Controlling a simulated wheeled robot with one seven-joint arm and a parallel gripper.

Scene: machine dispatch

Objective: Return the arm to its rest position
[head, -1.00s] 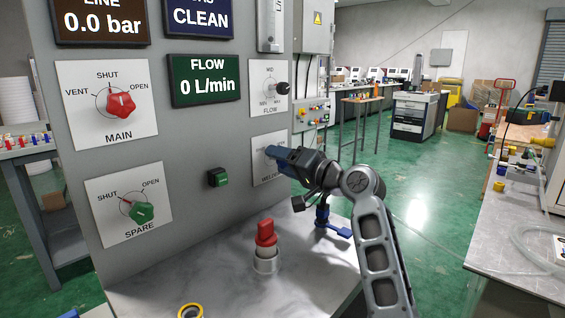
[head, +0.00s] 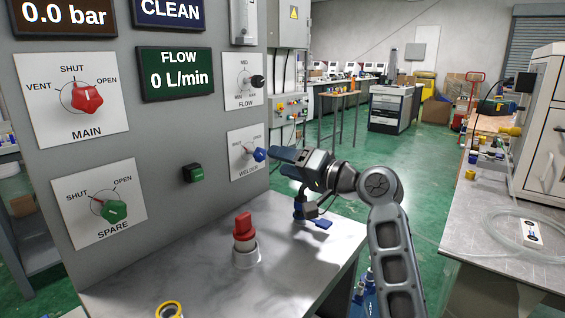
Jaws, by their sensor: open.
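My gripper (head: 274,161) is in the head view, right of the panel's blue WELDER knob (head: 259,155). Its fingers point left toward the knob, and a small gap seems to lie between them. The jaws are open and hold nothing that I can see. My arm rises from the lower right and bends at an elbow before the gripper. The WELDER knob's plate (head: 243,160) is partly readable, with SHUT and OPEN marks.
The grey panel carries a red MAIN knob (head: 87,98), a green SPARE knob (head: 113,211) and a black FLOW knob (head: 257,81). A red-topped fitting (head: 244,228) and a blue-handled valve (head: 314,222) stand on the bench. A right-hand bench (head: 510,215) holds tubing.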

